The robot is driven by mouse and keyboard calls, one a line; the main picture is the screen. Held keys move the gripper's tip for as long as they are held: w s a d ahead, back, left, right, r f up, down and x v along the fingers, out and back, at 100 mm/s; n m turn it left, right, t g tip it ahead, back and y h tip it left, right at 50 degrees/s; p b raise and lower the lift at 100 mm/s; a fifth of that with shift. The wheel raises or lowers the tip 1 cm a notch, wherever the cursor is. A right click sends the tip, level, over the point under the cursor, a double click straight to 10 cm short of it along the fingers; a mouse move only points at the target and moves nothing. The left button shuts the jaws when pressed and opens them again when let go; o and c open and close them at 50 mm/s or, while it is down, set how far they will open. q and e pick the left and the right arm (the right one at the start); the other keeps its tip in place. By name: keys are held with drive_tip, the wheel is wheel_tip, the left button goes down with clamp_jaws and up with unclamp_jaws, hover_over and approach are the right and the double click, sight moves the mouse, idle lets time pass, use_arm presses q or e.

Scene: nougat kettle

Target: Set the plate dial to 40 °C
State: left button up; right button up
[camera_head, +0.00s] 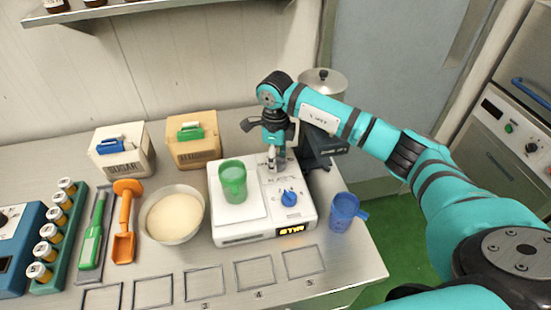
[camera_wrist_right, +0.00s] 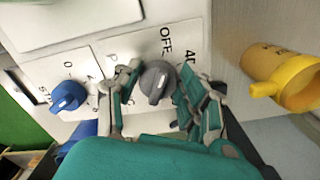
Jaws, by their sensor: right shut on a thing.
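The white hot plate unit (camera_head: 232,229) stands on the table with a green beaker (camera_head: 233,182) on its plate. A blue dial (camera_head: 289,198) is on its front panel; it also shows in the wrist view (camera_wrist_right: 68,95). A grey dial (camera_wrist_right: 157,82) sits beside it, with "OFF" and a partly hidden "40" printed near it. My right gripper (camera_head: 273,160) reaches down over the unit's back right. In the wrist view, its two fingers (camera_wrist_right: 158,92) are around the grey dial, one on each side. I cannot tell exactly which mark the grey dial points to. My left gripper is not in view.
A blue mug (camera_head: 343,212) stands right of the unit and a bowl (camera_head: 172,214) left of it. The sugar box (camera_head: 122,150) and another box (camera_head: 193,138) stand behind. A yellow cup (camera_wrist_right: 283,76) is near the gripper in the wrist view. A metal pot (camera_head: 322,86) stands at the back.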

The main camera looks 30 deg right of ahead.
drive_tip(key=m+b, duration=0.1)
drive_tip(key=m, duration=0.3)
drive_tip(key=shift+w+d+b, duration=0.1)
drive_tip(key=shift+w+b, duration=0.05)
drive_tip(key=shift+b, duration=0.2)
drive_tip(key=shift+d+m+b, duration=0.15)
drive_tip(key=shift+m+b, duration=0.4)
drive_tip(key=shift+m, duration=1.35)
drive_tip(key=o, duration=1.1)
drive_tip(key=shift+r, duration=0.1)
wheel_tip(320, 180, up, 12)
drive_tip(key=shift+f, duration=0.1)
